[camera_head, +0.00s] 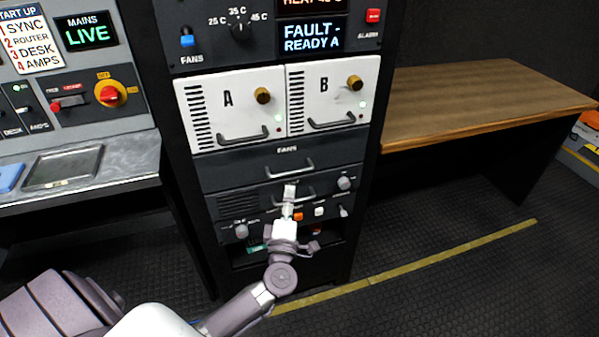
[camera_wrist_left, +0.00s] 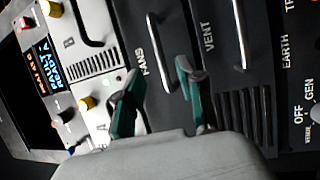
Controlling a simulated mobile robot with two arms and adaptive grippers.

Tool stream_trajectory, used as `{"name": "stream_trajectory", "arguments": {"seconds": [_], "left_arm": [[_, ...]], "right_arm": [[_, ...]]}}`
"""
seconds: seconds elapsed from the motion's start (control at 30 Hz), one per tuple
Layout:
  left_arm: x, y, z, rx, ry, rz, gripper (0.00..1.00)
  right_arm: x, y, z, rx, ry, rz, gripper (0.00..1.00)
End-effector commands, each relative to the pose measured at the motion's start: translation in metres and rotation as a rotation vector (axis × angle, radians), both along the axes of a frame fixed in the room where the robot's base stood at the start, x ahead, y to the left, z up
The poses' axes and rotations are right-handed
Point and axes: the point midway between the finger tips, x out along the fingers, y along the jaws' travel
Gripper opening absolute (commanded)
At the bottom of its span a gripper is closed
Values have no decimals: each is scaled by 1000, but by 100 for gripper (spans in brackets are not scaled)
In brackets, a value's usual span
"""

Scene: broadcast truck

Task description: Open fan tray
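The fan tray (camera_head: 235,172) is a dark drawer front labelled FANS, flush in the rack below two white modules. Its bar handle (camera_head: 290,170) is also in the left wrist view (camera_wrist_left: 156,48). My left gripper (camera_head: 288,207) is just below this handle in the head view, in front of the vent panel. In the left wrist view my left gripper (camera_wrist_left: 158,70) has its two green-lined fingers spread apart, with the FANS handle's end appearing between them. The fingers are not closed on it; whether they touch it is unclear. My right gripper is in neither view.
The VENT panel (camera_wrist_left: 218,58) with a similar handle (camera_wrist_left: 239,35) lies directly below the tray. White modules A (camera_head: 228,125) and B (camera_head: 322,115) with knobs are above. A display (camera_head: 311,36) reads "FAULT - READY A". A wooden desk (camera_head: 480,100) stands right; floor before it is clear.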

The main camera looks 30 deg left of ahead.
Motion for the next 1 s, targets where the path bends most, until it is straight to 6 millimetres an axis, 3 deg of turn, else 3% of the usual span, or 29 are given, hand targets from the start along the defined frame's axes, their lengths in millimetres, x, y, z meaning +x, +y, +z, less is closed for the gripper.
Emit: {"name": "stream_trajectory", "arguments": {"seconds": [0.2, 0.4, 0.87, 1.0], "left_arm": [[43, 21, 10, 4, -1, -1, 38], [69, 34, 13, 2, 0, -1, 38], [79, 40, 15, 2, 2, -2, 38], [79, 40, 15, 2, 2, -2, 15]], "right_arm": [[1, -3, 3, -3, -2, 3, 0], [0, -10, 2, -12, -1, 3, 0], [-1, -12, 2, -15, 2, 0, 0], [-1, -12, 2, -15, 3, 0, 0]]}}
